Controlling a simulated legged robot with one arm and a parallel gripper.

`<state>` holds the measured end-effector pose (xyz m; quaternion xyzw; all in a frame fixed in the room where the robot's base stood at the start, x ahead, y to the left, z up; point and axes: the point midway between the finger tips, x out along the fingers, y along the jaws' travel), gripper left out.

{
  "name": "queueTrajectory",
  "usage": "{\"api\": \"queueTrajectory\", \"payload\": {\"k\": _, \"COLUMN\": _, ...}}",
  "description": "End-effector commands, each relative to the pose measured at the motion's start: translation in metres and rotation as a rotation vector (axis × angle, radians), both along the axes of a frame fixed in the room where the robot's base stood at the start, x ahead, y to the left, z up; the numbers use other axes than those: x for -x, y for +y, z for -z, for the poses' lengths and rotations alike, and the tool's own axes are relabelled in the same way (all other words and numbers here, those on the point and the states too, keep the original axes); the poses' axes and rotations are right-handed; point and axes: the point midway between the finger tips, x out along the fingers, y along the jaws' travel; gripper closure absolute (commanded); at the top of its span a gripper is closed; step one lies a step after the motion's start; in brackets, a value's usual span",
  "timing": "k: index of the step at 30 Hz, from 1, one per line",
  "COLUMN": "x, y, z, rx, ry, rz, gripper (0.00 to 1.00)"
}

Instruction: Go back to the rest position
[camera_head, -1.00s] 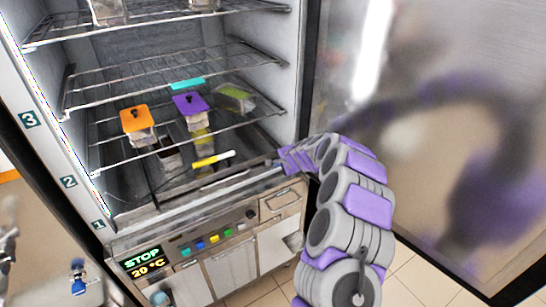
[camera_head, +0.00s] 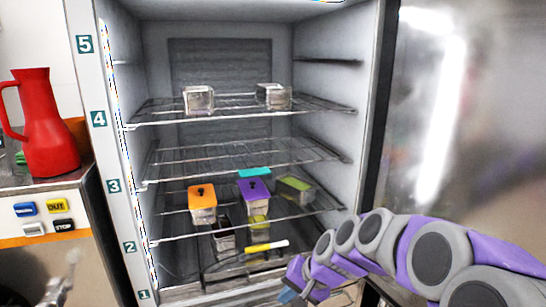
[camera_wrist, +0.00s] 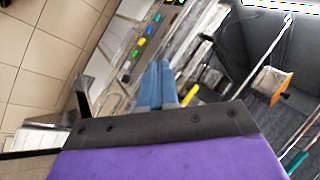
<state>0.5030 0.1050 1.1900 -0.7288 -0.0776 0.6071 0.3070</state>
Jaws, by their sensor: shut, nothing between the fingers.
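My gripper (camera_head: 287,294) is at the lower middle of the head view, in front of the freezer's lower right opening. In the wrist view my gripper (camera_wrist: 157,88) shows as blue fingers held together with nothing between them. The open freezer (camera_head: 88,80) has numbered levels and wire shelves. On one shelf stand an orange-lidded container (camera_head: 202,195), a purple-lidded container (camera_head: 254,190) and a green-lidded one (camera_head: 295,186). A yellow and white stick-like object (camera_head: 266,246) lies lower down.
Two clear containers (camera_head: 199,99) (camera_head: 273,96) stand on an upper shelf (camera_head: 235,108). The open freezer door (camera_head: 450,130) is close on the right. A red jug (camera_head: 47,125) stands on a machine with buttons (camera_head: 45,217) at left. The wrist view shows tiled floor (camera_wrist: 40,60).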

Motion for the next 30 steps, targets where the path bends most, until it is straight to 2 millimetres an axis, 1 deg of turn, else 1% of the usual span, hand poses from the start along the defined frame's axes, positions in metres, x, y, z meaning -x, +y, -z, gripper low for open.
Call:
{"api": "queueTrajectory", "payload": {"k": 1, "x": 0.023, "y": -0.001, "z": -0.006, "rx": 0.035, "ry": 0.004, "rz": -0.043, "gripper": 1.0}}
{"api": "queueTrajectory", "payload": {"k": 2, "x": 0.037, "y": -0.001, "z": -0.006, "rx": 0.056, "ry": 0.013, "rz": -0.07, "gripper": 1.0}}
{"api": "queueTrajectory", "payload": {"k": 3, "x": 0.056, "y": -0.003, "z": -0.006, "rx": 0.083, "ry": 0.028, "rz": -0.102, "gripper": 1.0}}
{"api": "queueTrajectory", "payload": {"k": 5, "x": 0.083, "y": -0.008, "z": -0.007, "rx": 0.13, "ry": 0.041, "rz": -0.147, "gripper": 1.0}}
{"api": "queueTrajectory", "payload": {"k": 6, "x": 0.101, "y": -0.011, "z": -0.007, "rx": 0.158, "ry": 0.058, "rz": -0.177, "gripper": 1.0}}
{"api": "queueTrajectory", "payload": {"k": 8, "x": 0.129, "y": -0.018, "z": -0.006, "rx": 0.205, "ry": 0.079, "rz": -0.215, "gripper": 1.0}}
{"api": "queueTrajectory", "payload": {"k": 9, "x": 0.146, "y": -0.024, "z": -0.004, "rx": 0.235, "ry": 0.095, "rz": -0.238, "gripper": 1.0}}
{"api": "queueTrajectory", "payload": {"k": 11, "x": 0.173, "y": -0.033, "z": -0.003, "rx": 0.281, "ry": 0.12, "rz": -0.271, "gripper": 1.0}}
{"api": "queueTrajectory", "payload": {"k": 12, "x": 0.191, "y": -0.04, "z": -0.001, "rx": 0.31, "ry": 0.141, "rz": -0.289, "gripper": 1.0}}
{"api": "queueTrajectory", "payload": {"k": 14, "x": 0.216, "y": -0.052, "z": 0.001, "rx": 0.356, "ry": 0.167, "rz": -0.312, "gripper": 1.0}}
{"api": "queueTrajectory", "payload": {"k": 15, "x": 0.234, "y": -0.059, "z": 0.003, "rx": 0.382, "ry": 0.19, "rz": -0.328, "gripper": 1.0}}
{"api": "queueTrajectory", "payload": {"k": 18, "x": 0.271, "y": -0.077, "z": 0.007, "rx": 0.444, "ry": 0.239, "rz": -0.351, "gripper": 1.0}}
{"api": "queueTrajectory", "payload": {"k": 21, "x": 0.301, "y": -0.091, "z": 0.01, "rx": 0.487, "ry": 0.282, "rz": -0.365, "gripper": 1.0}}
{"api": "queueTrajectory", "payload": {"k": 24, "x": 0.32, "y": -0.1, "z": 0.013, "rx": 0.514, "ry": 0.314, "rz": -0.371, "gripper": 1.0}}
{"api": "queueTrajectory", "payload": {"k": 27, "x": 0.328, "y": -0.105, "z": 0.014, "rx": 0.527, "ry": 0.328, "rz": -0.374, "gripper": 1.0}}
{"api": "queueTrajectory", "payload": {"k": 30, "x": 0.33, "y": -0.106, "z": 0.014, "rx": 0.529, "ry": 0.331, "rz": -0.375, "gripper": 1.0}}
